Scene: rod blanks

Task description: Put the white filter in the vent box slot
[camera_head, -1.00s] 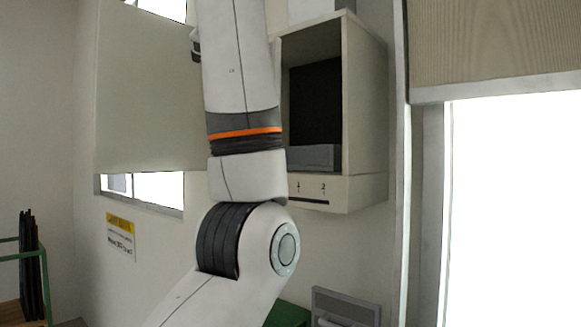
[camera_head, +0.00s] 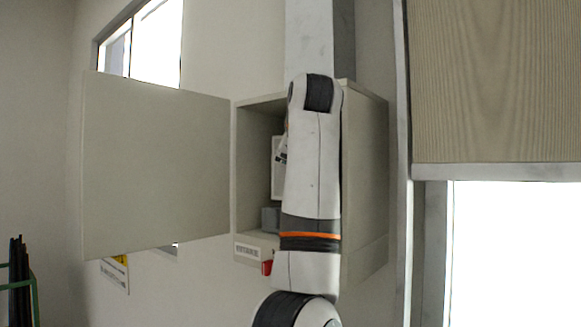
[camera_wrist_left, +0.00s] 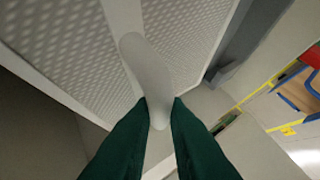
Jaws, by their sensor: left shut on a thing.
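The vent box (camera_head: 366,180) is on the wall in the head view, its front open. My left arm crosses its opening and hides much of the inside. The white filter (camera_head: 276,168) shows as a narrow pale strip inside the opening, above a grey block (camera_head: 270,218). In the left wrist view the filter (camera_wrist_left: 75,45) is a large perforated panel with a pale handle (camera_wrist_left: 145,65). My left gripper (camera_wrist_left: 160,112) has dark green fingers shut on that handle. Whether the filter sits in the slot is hidden. My right gripper is not in view.
The box's open door (camera_head: 160,165) extends left from its opening. A grey duct (camera_head: 343,40) rises above the box. A wood-grained panel (camera_head: 495,80) is at the right. A grey bracket (camera_wrist_left: 235,55) runs close beside the filter in the left wrist view.

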